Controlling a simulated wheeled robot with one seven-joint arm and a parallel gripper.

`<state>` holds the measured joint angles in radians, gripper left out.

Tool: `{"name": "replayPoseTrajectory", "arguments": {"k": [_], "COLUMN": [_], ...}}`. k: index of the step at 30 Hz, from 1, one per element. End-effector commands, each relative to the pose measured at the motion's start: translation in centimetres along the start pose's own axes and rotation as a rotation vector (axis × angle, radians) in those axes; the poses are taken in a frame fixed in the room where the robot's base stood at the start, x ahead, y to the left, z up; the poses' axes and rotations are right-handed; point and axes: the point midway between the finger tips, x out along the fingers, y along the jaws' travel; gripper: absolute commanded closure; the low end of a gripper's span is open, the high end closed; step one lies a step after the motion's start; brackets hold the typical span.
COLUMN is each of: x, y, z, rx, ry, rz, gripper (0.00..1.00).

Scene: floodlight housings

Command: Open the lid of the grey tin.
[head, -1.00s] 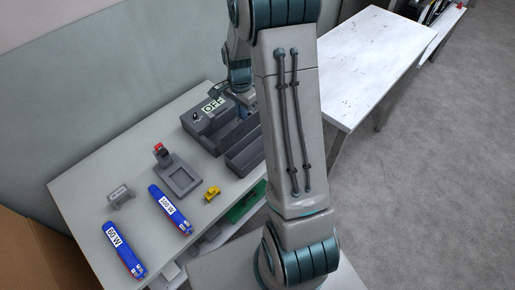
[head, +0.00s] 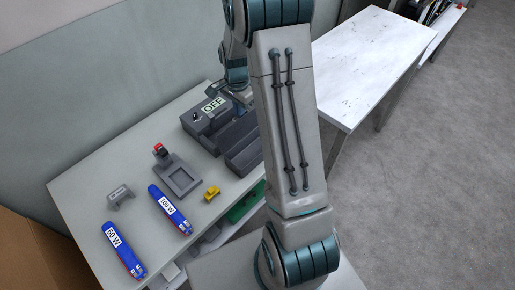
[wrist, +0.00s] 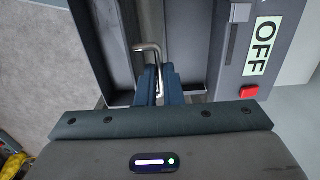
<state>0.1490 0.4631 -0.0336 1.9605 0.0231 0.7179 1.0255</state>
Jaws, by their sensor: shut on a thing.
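The grey tin (head: 238,137) is a dark grey, long box on the table, partly hidden behind my arm in the head view. In the wrist view its grey walls (wrist: 120,45) rise on both sides of a recess. A bent metal handle (wrist: 149,47) stands there. My gripper (wrist: 159,84) is shut on this handle, its blue fingers one on each side of the rod. The fingertips sit low between the walls. How far the lid stands open I cannot tell.
A grey unit with an OFF display (head: 212,104) and red button (wrist: 249,92) stands right beside the tin. A grey holder (head: 178,180), yellow part (head: 212,193), small grey bracket (head: 120,196) and two blue packs (head: 170,208) (head: 123,250) lie nearer. A white table (head: 370,65) stands at right.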

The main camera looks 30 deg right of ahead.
Motion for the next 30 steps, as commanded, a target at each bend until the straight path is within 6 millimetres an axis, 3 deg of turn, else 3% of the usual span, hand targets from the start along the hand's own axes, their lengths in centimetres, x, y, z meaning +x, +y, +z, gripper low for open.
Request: {"name": "replayPoseTrajectory", "arguments": {"k": [26,27,30], "x": [0.6,0.6,0.6], "y": [-1.1,-1.1,-1.1], "z": [0.0,0.0,0.0], "rx": [0.000,0.000,0.000], "ry": [0.000,0.000,0.000], "rz": [0.000,0.000,0.000], "gripper": [1.00,0.84,0.84]}}
